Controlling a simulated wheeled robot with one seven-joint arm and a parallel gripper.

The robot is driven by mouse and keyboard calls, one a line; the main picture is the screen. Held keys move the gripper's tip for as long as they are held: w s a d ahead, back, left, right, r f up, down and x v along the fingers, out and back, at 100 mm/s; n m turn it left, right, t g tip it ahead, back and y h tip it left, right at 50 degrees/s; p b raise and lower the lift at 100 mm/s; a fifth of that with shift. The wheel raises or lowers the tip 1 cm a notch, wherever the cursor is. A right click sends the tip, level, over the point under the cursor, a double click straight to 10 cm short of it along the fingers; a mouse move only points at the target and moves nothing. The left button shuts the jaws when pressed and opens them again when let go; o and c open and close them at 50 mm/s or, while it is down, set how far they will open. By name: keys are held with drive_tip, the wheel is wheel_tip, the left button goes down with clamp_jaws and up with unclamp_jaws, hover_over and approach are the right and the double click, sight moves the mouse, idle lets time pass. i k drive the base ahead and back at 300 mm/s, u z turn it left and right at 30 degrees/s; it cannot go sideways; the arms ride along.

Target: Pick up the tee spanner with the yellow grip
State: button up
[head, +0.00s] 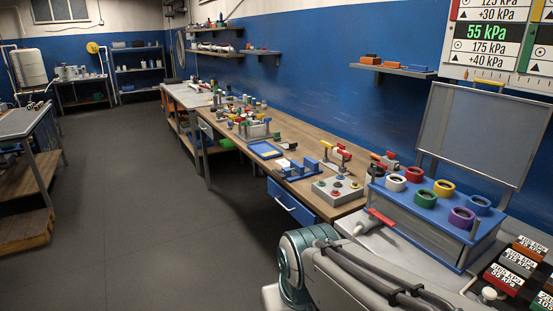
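A small tee-shaped piece with a yellow-orange top (326,146) stands upright on the wooden bench, towards its near end. It looks like the tee spanner with the yellow grip, but it is too small to be sure. Red-topped tee pieces (344,153) stand just right of it, and another red-gripped piece (381,217) lies by the front of the blue box. My arm shows at the bottom of the head view; my gripper is out of view, so what it holds is hidden.
A blue box (425,211) with coloured rings stands on the near bench. A grey box with coloured buttons (338,190) and a blue tray (264,149) sit on the wooden bench (230,143). A grey panel (480,135) rises behind. The floor (130,200) at left is clear.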

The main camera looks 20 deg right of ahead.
sight(325, 159)
drive_tip(key=u, duration=0.5)
drive_tip(key=i, duration=2.3)
drive_tip(key=z, duration=0.75)
drive_tip(key=i, duration=1)
drive_tip(key=z, duration=1.55)
drive_tip(key=i, duration=0.45)
drive_tip(key=z, duration=0.25)
